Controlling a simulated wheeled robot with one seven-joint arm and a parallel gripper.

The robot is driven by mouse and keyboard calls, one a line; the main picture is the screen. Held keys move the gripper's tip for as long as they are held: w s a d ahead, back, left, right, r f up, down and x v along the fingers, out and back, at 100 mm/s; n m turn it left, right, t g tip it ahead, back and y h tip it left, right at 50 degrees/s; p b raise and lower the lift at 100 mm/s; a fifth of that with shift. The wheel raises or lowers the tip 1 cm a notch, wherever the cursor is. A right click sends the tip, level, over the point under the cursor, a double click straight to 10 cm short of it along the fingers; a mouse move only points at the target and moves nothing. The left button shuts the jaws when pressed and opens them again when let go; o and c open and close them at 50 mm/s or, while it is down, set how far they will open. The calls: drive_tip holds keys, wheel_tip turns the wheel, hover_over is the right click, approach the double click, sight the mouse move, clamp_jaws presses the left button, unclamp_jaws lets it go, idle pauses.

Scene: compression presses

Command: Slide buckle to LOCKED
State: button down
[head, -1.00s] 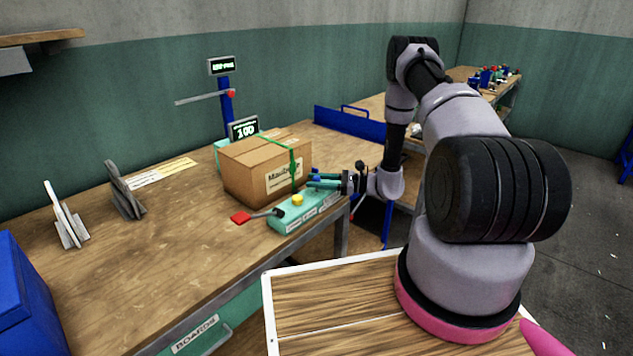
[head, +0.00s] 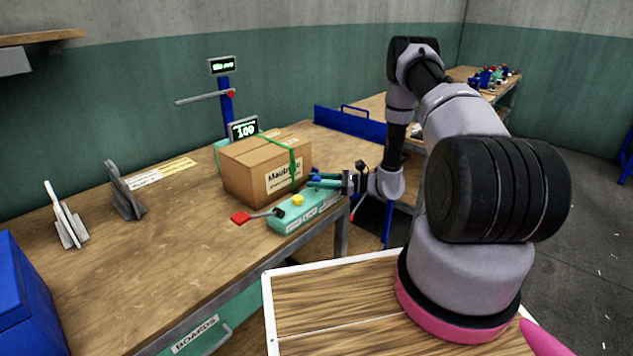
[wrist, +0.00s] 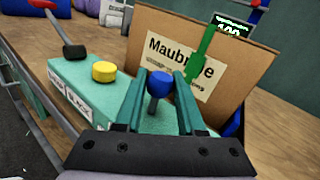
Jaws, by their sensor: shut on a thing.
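A teal control block (head: 290,220) sits at the bench's front edge, before the cardboard box. It also shows in the wrist view (wrist: 70,75). On it are a yellow button (wrist: 104,71), a dark lever with a red end (head: 240,217), and a blue knob (wrist: 158,84) on a dark stem. My gripper (wrist: 160,76) is shut on the blue knob, with one teal finger on each side of it. In the head view my gripper (head: 318,180) is at the block's right end. A green strap (wrist: 208,55) runs down the box's side. Any LOCKED marking is not readable.
The cardboard box (head: 258,172) stands close behind the block. A display reading 100 (head: 243,129) and a blue post (head: 227,98) stand behind it. Grey stands (head: 127,195) are at left. The bench top (head: 150,250) is clear front left.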

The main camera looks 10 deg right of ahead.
drive_tip(key=w+d, duration=0.1)
drive_tip(key=d, duration=0.1)
drive_tip(key=w+d, duration=0.2)
drive_tip(key=shift+d, duration=0.15)
drive_tip(key=c, duration=0.5)
unclamp_jaws()
drive_tip(key=shift+w+d, duration=0.1)
drive_tip(key=v, duration=1)
drive_tip(key=shift+d, duration=0.3)
drive_tip(key=shift+s, duration=0.25)
